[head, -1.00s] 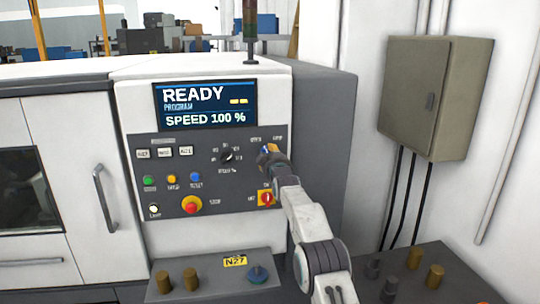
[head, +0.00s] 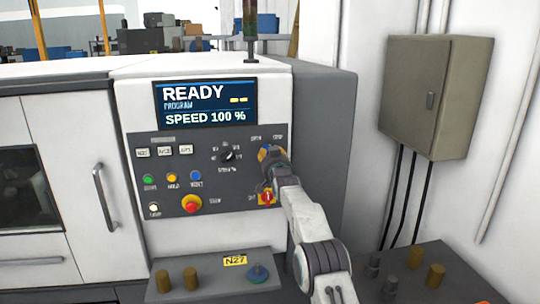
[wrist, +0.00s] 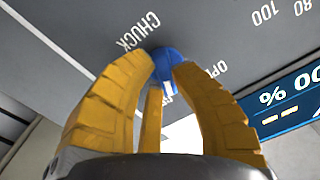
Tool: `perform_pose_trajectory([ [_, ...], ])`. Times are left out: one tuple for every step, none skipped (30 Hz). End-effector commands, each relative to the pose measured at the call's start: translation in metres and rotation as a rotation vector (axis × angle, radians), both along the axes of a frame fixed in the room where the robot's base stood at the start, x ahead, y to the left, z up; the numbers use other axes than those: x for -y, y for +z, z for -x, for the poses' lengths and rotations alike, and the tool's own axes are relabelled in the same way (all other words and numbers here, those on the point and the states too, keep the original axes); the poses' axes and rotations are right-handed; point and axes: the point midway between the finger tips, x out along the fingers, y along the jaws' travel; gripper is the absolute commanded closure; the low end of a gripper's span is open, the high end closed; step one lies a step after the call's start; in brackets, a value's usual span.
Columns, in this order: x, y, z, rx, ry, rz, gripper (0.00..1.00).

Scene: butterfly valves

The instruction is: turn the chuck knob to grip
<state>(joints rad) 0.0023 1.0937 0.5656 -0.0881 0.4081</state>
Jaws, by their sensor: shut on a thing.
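The chuck knob (wrist: 166,66) is blue with a white pointer mark and sits on the grey control panel (head: 222,185). In the wrist view it stands beside the word CHUCK, with a partly hidden label starting "OP" to its right. My gripper (wrist: 160,75) has yellow padded fingers closed around the knob from both sides. In the head view my gripper (head: 266,152) is at the panel's upper right, and it hides most of the knob. I cannot read which label the pointer faces.
A red rotary switch on yellow (head: 267,198) is just below my gripper. A black speed dial (head: 228,154) is to the left. The red stop button (head: 191,204) and the display (head: 205,105) reading READY are nearby. A grey wall cabinet (head: 433,95) hangs at right.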

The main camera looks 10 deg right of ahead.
Motion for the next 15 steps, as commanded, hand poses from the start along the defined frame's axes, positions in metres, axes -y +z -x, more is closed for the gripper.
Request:
perform_pose_trajectory([
  [-0.0008,0.0004,0.0,0.001,0.001,-0.023,1.0],
  [-0.0009,0.0004,0.0,0.002,0.001,-0.037,1.0],
  [-0.001,0.0003,0.0,0.002,0.001,-0.053,1.0],
  [-0.001,0.0002,0.0,0.002,0.001,-0.064,1.0],
  [-0.001,0.0003,0.0,0.002,0.001,-0.075,1.0],
  [-0.0011,0.0003,0.0,0.002,0.001,-0.087,1.0],
  [-0.0011,0.0003,0.0,0.002,0.001,-0.095,1.0],
  [-0.0011,0.0003,0.0,0.002,0.001,-0.102,1.0],
  [-0.0012,0.0003,0.0,0.002,0.001,-0.11,1.0],
  [-0.0012,0.0003,0.0001,0.002,0.001,-0.115,1.0],
  [-0.0012,0.0003,0.0001,0.002,0.001,-0.119,1.0],
  [-0.0012,0.0003,0.0001,0.002,0.001,-0.123,1.0],
  [-0.0011,0.0004,0.0001,0.002,0.001,-0.126,1.0],
  [-0.0011,0.0004,0.0001,0.002,0.001,-0.129,1.0],
  [-0.0011,0.0004,0.0001,0.002,0.001,-0.131,1.0],
])
